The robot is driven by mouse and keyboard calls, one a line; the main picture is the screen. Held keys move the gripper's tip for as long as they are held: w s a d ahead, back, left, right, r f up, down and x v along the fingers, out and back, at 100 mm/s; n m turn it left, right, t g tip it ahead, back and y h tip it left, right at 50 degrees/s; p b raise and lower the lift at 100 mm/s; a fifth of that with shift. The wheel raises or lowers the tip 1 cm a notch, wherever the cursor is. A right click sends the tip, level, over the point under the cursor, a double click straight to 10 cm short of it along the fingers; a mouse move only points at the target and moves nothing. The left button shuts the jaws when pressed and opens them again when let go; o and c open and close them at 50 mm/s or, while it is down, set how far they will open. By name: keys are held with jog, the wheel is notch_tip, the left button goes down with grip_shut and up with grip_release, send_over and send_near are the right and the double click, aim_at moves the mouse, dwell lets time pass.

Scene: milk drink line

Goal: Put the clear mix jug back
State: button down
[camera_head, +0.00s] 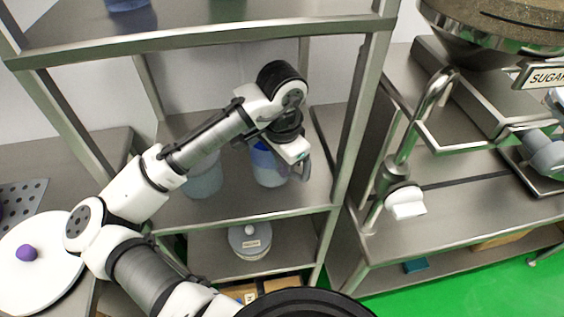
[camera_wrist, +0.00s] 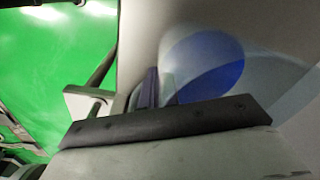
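A clear jug with a blue patch (camera_head: 268,168) stands upright on the middle shelf of the steel rack, partly behind my gripper. Its clear wall and blue oval also fill the right of the wrist view (camera_wrist: 205,65). My gripper (camera_head: 300,166) is at the jug's right side, by its grey handle. In the wrist view a pale finger (camera_wrist: 90,102) and a dark upright piece lie close to the jug wall. Whether the fingers are closed on the handle is hidden. A second clear, greyish jug (camera_head: 203,180) stands to the left on the same shelf, partly behind my arm.
The middle shelf (camera_head: 235,208) has bare room at its front. Rack posts stand at both sides, and the upper shelf (camera_head: 200,38) is above my arm. A lidded container (camera_head: 250,240) sits on the shelf below. A steel counter with a tap (camera_head: 405,150) is at right.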

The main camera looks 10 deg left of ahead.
jog(key=shift+f+b, duration=0.4)
jog(key=shift+f, duration=0.2)
dwell(0.4)
jog(key=c, duration=1.6)
grip_release()
jog(key=r, duration=0.7)
jog(key=shift+s+r+b, duration=0.2)
jog(key=shift+r+b, duration=0.1)
jog(key=shift+b, duration=0.05)
